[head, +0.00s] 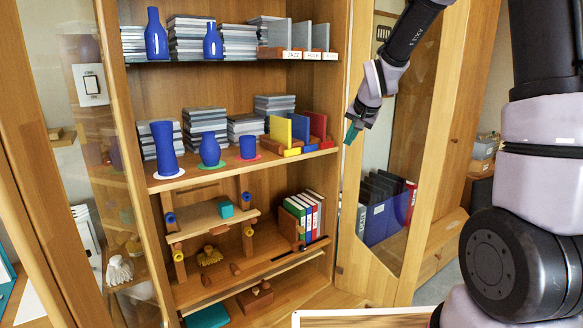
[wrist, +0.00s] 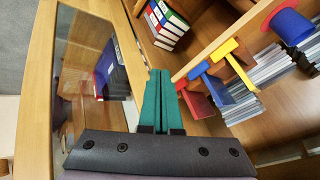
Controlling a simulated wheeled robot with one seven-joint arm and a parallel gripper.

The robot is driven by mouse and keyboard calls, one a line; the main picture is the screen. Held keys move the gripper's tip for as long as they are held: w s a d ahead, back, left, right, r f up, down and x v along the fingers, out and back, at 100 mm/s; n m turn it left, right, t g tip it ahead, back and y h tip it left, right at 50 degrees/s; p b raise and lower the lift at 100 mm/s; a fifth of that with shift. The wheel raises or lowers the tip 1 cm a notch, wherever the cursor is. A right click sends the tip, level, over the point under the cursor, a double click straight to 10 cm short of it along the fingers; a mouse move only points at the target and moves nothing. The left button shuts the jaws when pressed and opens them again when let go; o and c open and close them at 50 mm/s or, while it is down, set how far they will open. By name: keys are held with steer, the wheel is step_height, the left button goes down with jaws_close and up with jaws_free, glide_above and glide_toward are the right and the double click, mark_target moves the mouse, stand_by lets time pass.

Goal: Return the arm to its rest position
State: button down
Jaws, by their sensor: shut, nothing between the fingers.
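My arm reaches in from the upper right of the head view. My gripper (head: 351,133) hangs in front of the right side of the bookcase, beside the open glass door. In the wrist view its two teal fingers (wrist: 161,98) lie side by side, closed with nothing between them. In the head view the gripper is apart from the shelves, just right of the red bookend (head: 318,124) on the middle shelf.
The bookcase (head: 240,178) holds blue vases, stacks of cases and coloured bookends. A timber frame with a teal block (head: 225,209) and upright binders (head: 303,214) stand lower down. The glass door (head: 408,130) stands right of the gripper, with blue binders (head: 377,220) behind it.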

steer(key=s+d+r, duration=0.2)
steer(key=s+r, duration=0.3)
steer(key=s, duration=0.2)
steer(key=s+d+r, duration=0.3)
steer(key=s+r, duration=0.3)
steer(key=s, duration=0.1)
steer(key=s+d+r+n, duration=0.1)
steer(key=s+d+r, duration=0.1)
steer(key=s, duration=1.4)
steer(key=shift+s+r, duration=0.3)
